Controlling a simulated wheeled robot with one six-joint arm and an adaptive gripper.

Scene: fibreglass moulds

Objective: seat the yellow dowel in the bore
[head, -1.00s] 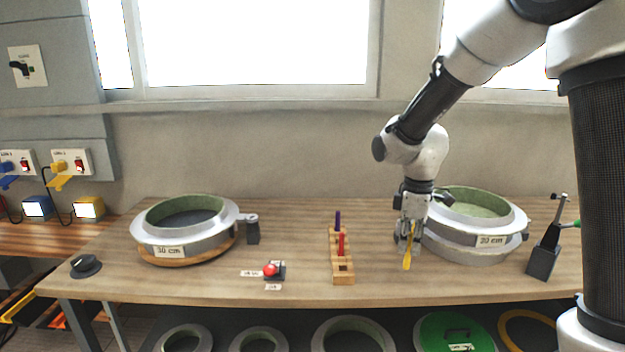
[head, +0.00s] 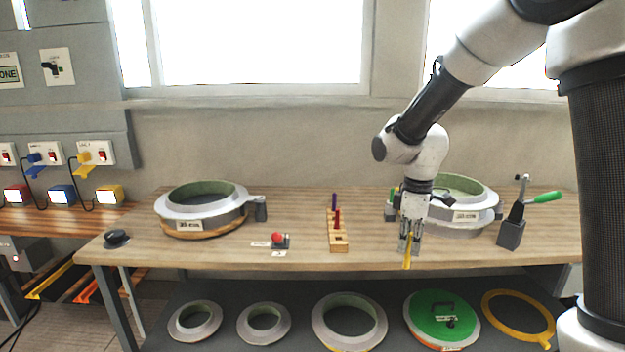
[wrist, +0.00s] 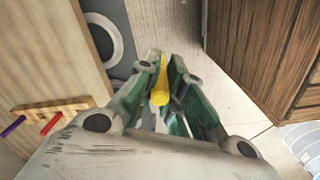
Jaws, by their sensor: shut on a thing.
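My gripper (head: 409,244) is shut on the yellow dowel (head: 407,256), which hangs roughly upright near the bench's front edge. In the wrist view the yellow dowel (wrist: 160,85) sits between the fingers, with floor and lower shelf behind it. The wooden block (head: 339,246) stands on the bench to the left of my gripper, apart from it. It holds a purple dowel (head: 334,202) at the back and a red dowel (head: 338,219) in the middle. The bore at its front end is hard to make out. The block also shows in the wrist view (wrist: 75,106).
A ring mould (head: 180,209) stands at the left, another (head: 478,213) behind my gripper. A red button (head: 278,238) lies left of the block, a green-handled clamp (head: 511,232) at the right. Bench wood (head: 375,245) between block and gripper is clear. More rings lie on the shelf below.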

